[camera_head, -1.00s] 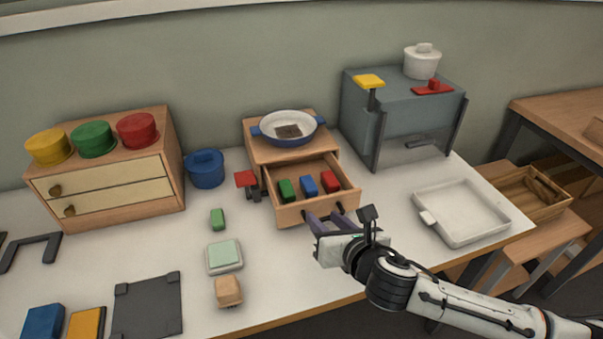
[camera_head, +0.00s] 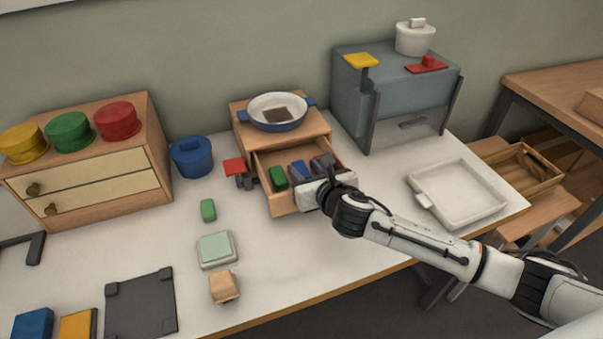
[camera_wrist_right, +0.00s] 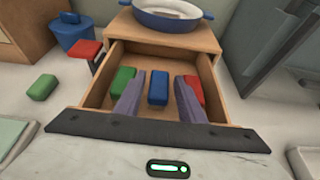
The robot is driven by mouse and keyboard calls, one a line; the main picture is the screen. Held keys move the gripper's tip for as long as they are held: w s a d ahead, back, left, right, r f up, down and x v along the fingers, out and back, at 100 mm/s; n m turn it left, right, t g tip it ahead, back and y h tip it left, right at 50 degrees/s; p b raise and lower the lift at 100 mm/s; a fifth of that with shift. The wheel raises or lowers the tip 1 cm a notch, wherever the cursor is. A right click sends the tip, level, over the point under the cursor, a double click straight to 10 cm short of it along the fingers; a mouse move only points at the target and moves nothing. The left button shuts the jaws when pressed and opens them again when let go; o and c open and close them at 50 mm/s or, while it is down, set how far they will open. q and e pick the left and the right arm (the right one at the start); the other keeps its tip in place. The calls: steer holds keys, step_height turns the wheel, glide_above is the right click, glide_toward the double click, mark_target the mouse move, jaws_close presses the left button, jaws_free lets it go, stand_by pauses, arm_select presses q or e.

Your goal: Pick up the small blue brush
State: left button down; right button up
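The small blue brush (camera_wrist_right: 157,88) lies in the open wooden drawer (camera_wrist_right: 94,88), between a green brush (camera_wrist_right: 122,83) and a red brush (camera_wrist_right: 193,88). In the head view, the blue brush (camera_head: 299,168) is partly hidden by my right gripper. My right gripper (camera_wrist_right: 159,96) is open, with its two purple-grey fingers on either side of the blue brush and spaced from it in the wrist view. Whether the fingertips are down at the brush's height is hard to tell. My left gripper is not in view.
A blue-and-white pan (camera_head: 278,112) sits on top of the drawer unit. A red-topped object (camera_head: 234,167) stands close to the drawer's left side. A white tray (camera_head: 455,196) lies to the right. The drawer walls closely surround the brushes.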

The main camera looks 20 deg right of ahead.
mark_target(299, 164)
steer(key=shift+x, duration=1.6)
steer(key=shift+f, duration=0.1)
steer(key=c, duration=0.8)
